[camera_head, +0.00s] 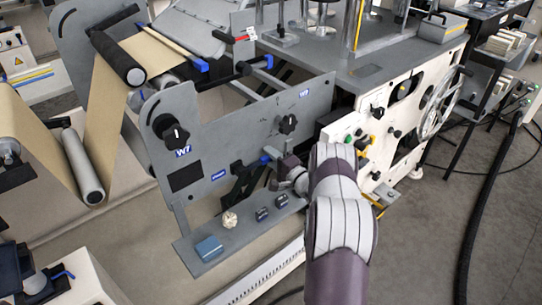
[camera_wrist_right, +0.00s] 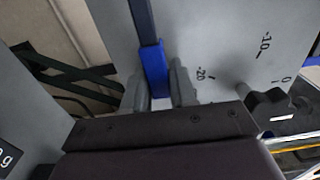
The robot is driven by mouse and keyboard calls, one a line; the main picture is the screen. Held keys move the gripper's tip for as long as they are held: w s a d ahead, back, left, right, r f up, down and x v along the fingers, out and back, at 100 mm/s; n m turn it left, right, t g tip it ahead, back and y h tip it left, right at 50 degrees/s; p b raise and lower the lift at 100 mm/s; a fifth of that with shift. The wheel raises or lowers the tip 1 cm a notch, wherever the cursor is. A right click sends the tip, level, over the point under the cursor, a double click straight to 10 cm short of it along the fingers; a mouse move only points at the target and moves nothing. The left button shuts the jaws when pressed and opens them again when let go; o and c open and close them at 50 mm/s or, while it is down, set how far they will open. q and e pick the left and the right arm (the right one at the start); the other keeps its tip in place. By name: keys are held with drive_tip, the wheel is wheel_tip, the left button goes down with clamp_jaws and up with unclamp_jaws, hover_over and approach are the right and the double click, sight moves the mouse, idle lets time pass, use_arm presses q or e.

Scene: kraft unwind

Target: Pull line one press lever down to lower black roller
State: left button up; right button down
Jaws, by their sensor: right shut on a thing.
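My right gripper (camera_head: 274,178) is at the front of the grey side plate (camera_head: 225,130), low on its right part. In the right wrist view its two fingers (camera_wrist_right: 158,88) are shut on the blue grip of a dark lever (camera_wrist_right: 155,68). The lever's bar runs up out of the top of that view. In the head view a blue tip (camera_head: 265,160) shows just beside the gripper; the rest of the lever is partly hidden. A black roller (camera_head: 118,58) with brown paper against it is at the upper left. My left gripper is not in view.
A white panel with a handwheel (camera_head: 438,105) stands to the right. Brown paper (camera_head: 105,110) hangs at left.

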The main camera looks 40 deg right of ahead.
drive_tip(key=shift+f, duration=0.1)
drive_tip(key=c, duration=1)
unclamp_jaws()
drive_tip(key=s, duration=1.2)
drive_tip(key=shift+s+d+p, duration=0.35)
drive_tip(key=shift+d+p, duration=0.05)
drive_tip(key=shift+d, duration=0.05)
